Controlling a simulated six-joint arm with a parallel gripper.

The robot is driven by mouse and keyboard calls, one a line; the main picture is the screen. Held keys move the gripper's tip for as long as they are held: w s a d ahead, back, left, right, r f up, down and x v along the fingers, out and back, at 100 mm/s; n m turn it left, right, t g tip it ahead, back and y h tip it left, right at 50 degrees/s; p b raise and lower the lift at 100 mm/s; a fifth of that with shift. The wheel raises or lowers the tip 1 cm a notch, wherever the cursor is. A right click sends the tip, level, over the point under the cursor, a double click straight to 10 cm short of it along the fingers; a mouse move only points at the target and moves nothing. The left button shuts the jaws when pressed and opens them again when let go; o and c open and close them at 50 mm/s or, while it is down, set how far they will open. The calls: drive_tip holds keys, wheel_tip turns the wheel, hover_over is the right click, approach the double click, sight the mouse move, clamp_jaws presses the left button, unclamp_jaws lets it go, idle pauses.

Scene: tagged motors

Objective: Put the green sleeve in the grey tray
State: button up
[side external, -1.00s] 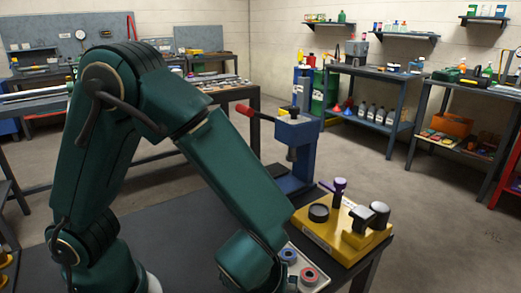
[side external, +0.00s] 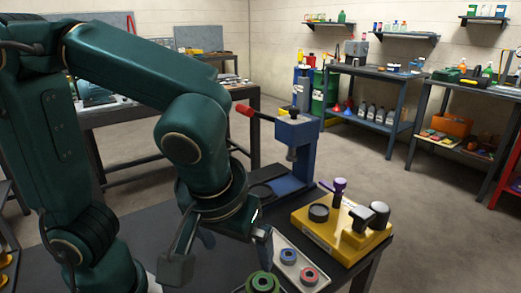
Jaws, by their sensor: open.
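The green sleeve (side external: 262,283) is a thick ring with a dark centre, low in the picture at its bottom edge. It appears just left of the grey tray's near end; I cannot tell whether the two touch. The grey tray (side external: 282,242) is a small light tray holding a blue sleeve (side external: 289,256) and a red sleeve (side external: 309,275). My gripper (side external: 220,258) is open with its fingers spread wide and nothing between them. It is above the dark table, left of the tray and up-left of the green sleeve.
A yellow fixture (side external: 335,235) with a purple-topped peg and dark cylindrical parts stands right of the tray. A blue press (side external: 297,150) with a red-handled lever stands behind. The dark bench top (side external: 200,283) is clear below my gripper.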

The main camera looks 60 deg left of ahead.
drive_tip(key=s+a+r+m+t+h, duration=0.1)
drive_tip(key=a+r+m+t+h, duration=0.1)
drive_tip(key=a+m, duration=0.3)
drive_tip(key=shift+s+a+m+t+h, duration=0.15)
drive_tip(key=shift+a+m+t+h, duration=0.2)
drive_tip(key=shift+m, duration=0.35)
drive_tip(key=shift+r, duration=0.1)
idle(0.7)
